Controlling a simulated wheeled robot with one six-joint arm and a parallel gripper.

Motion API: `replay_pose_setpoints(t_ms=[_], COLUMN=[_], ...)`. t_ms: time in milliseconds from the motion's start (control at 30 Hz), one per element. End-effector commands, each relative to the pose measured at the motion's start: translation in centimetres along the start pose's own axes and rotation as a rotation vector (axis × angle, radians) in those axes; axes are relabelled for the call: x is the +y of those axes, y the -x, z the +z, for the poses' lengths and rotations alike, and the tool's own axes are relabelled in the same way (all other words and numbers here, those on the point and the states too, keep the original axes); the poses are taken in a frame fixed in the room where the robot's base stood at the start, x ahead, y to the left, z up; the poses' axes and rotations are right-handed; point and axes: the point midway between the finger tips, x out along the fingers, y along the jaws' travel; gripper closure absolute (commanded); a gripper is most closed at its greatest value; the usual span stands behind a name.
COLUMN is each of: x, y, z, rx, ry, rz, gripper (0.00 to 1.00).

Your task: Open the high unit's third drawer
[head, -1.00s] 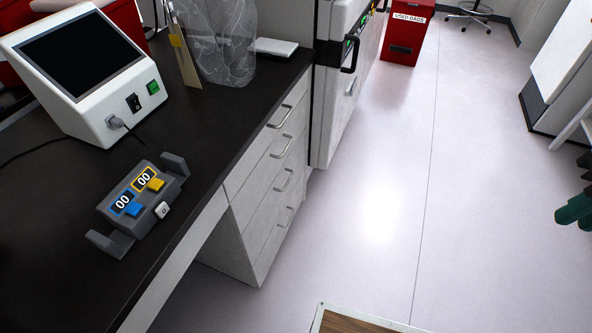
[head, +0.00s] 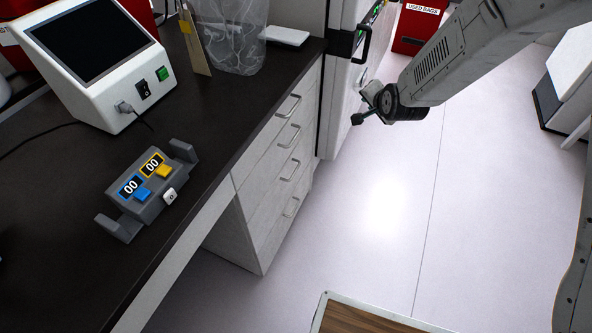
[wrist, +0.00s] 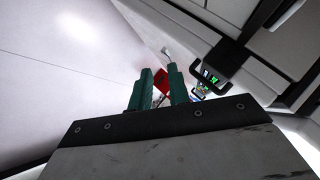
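A white drawer unit (head: 250,222) stands under the dark counter in the head view, with a stack of drawers and metal bar handles. Its third handle from the top (head: 290,171) is in plain view, and all its drawers look closed. My arm reaches in from the upper right, its end to the right of the unit and apart from the handles. My gripper (wrist: 158,88) shows in the wrist view with two teal fingers spread apart and nothing between them. The drawer unit is not clearly seen in the wrist view.
A white machine with a dark handle (head: 364,45) stands beyond the drawers. A red bin (head: 412,28) is behind it. A grey device with counters (head: 150,188) and a screen box (head: 95,65) sit on the counter. The floor right of the drawers is clear.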

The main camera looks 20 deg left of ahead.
Motion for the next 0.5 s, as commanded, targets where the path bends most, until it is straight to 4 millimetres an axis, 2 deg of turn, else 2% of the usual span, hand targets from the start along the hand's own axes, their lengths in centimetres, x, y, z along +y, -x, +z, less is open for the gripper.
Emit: replay_pose_setpoints(t_ms=[33, 200, 333, 500], x=[0.2, 0.6, 2.0, 4.9], y=[-2.6, -9.2, -12.8, -15.3], z=[2.5, 9.8, 16.2, 24.1], rx=[0.001, 0.029, 0.034, 0.023], ry=[-0.024, -0.128, -0.210, -0.310], rz=[-0.031, -0.171, -0.283, -0.421], gripper=[0.82, 0.82, 0.82, 0.82])
